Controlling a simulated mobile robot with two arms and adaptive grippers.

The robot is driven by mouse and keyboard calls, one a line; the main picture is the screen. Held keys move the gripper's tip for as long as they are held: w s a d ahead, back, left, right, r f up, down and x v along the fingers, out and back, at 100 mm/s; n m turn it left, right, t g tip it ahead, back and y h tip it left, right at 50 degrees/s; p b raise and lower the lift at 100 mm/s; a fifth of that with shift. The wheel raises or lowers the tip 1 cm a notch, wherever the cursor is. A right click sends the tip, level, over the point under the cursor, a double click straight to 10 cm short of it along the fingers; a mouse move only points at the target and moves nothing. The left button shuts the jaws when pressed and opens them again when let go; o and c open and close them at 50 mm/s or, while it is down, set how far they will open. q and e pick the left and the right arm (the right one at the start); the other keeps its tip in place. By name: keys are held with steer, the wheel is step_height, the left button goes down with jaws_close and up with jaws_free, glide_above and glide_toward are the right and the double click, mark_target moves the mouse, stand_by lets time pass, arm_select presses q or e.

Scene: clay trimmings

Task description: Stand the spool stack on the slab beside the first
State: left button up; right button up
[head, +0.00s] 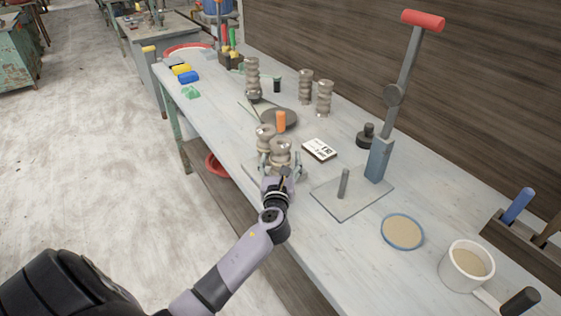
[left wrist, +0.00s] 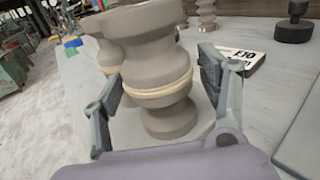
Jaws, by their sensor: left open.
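A grey-brown spool stack (head: 281,147) stands between the fingers of my left gripper (head: 280,161). In the left wrist view this stack (left wrist: 160,75) shows a cream band round its middle, and the open fingers lie on either side of it. The right finger looks apart from it; contact at the left finger is unclear. A second spool stack (head: 265,134) stands close behind it, and it also shows, partly hidden, in the left wrist view (left wrist: 112,55). A thin grey slab (head: 250,170) shows beside my gripper, mostly hidden. My right gripper is not in view.
More spool stacks (head: 324,99) stand farther back, with an orange cylinder (head: 281,121) nearer. A white printed card (head: 319,150) lies right of my gripper. The bench's near-left strip is clear.

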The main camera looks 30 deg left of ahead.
arm_select(q)
steer(key=shift+r, duration=0.15)
steer(key=shift+s+d, duration=0.15)
steer(key=shift+s, duration=0.15)
steer(key=v, duration=1.1)
steer(key=shift+s+d+b, duration=0.1)
steer(key=shift+s+b, duration=0.1)
steer(key=shift+b, duration=0.2)
